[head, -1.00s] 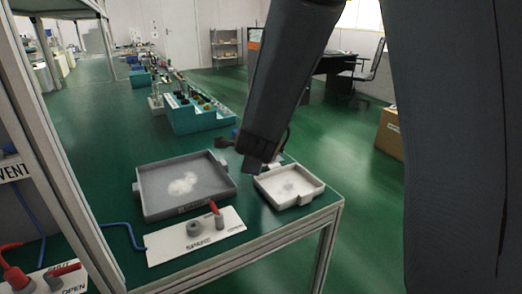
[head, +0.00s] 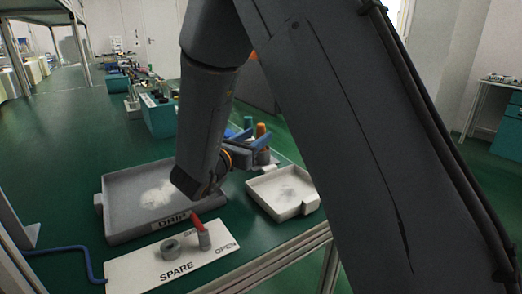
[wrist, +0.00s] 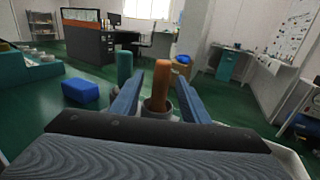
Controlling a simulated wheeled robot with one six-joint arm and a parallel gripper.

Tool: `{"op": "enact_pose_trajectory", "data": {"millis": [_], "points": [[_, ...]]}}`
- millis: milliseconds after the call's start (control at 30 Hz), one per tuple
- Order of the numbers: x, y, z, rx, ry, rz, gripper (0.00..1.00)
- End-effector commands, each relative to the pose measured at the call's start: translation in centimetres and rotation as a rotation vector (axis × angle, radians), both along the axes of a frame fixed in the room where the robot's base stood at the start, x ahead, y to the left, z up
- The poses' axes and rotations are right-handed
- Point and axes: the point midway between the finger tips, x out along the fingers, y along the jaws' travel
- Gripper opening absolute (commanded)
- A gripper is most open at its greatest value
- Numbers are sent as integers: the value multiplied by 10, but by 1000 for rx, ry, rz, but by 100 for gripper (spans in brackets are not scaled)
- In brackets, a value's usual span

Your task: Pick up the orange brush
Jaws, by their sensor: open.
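The orange brush (wrist: 162,80) stands upright in a grey cup (wrist: 156,106) in the wrist view. In the head view its orange top (head: 261,130) shows just beyond my gripper (head: 252,145), near the back of the white tray. My gripper (wrist: 159,88) is open, with one blue finger on each side of the brush in the wrist view. I cannot tell whether the fingers touch it. The brush's lower end is hidden in the cup.
A green cylinder (wrist: 124,67) and a blue block (wrist: 81,92) are left of the brush. The grey drip tray (head: 117,211), white tray (head: 276,208) and spare plate (head: 135,272) with a red-handled fitting (head: 202,234) lie on the bench. Several items fill the far bench.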

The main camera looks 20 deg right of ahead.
Motion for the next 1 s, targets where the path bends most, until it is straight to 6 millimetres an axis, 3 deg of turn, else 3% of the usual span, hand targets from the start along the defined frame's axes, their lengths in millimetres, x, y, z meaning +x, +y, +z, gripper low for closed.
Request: {"op": "enact_pose_trajectory", "data": {"millis": [500, 800, 1000], "points": [[42, -48, 3, -1, 2, -2, 41], [46, -51, 3, -1, 3, -2, 41], [46, -51, 3, -1, 3, -2, 9]]}}
